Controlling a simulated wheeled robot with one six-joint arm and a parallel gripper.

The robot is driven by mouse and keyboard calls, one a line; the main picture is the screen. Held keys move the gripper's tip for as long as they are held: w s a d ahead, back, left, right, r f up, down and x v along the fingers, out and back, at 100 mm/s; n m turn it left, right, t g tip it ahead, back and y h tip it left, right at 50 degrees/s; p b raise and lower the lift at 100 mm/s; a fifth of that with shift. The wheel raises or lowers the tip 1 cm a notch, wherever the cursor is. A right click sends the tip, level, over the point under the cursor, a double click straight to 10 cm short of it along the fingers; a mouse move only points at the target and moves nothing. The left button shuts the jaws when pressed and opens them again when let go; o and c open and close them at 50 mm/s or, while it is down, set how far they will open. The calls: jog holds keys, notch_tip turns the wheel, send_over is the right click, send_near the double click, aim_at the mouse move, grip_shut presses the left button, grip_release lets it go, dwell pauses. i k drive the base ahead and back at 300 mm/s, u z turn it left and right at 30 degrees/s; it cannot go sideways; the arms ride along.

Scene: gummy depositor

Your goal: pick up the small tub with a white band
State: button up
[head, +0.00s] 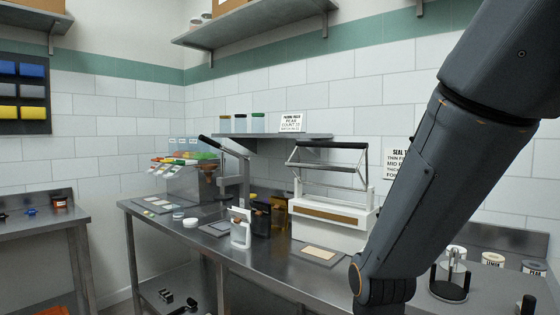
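I cannot tell for sure which tub has the white band. A small dark reddish tub (59,202) stands on the left side table; any band on it is too small to make out. A low white round tub or lid (190,222) lies on the main bench, left of the white pouch. Pale tubs marked with words, one reading LEMON (492,260) and one PEAR (533,267), stand at the right end of the bench. My arm crosses the right side of the head view and hides part of the bench. My gripper is not in view.
The steel bench (160,213) holds a depositor with coloured pieces (195,178), a white pouch (240,228), dark pouches (261,220), a white sealing machine (328,222) and a black stand (449,287). Jars (241,123) stand on the wall shelf. The side table (30,228) has free room.

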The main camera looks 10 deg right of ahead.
aim_at(177, 208)
jog(key=u, duration=0.3)
jog(key=i, duration=0.35)
jog(key=u, duration=0.85)
jog(key=i, duration=1.95)
jog(key=z, duration=0.65)
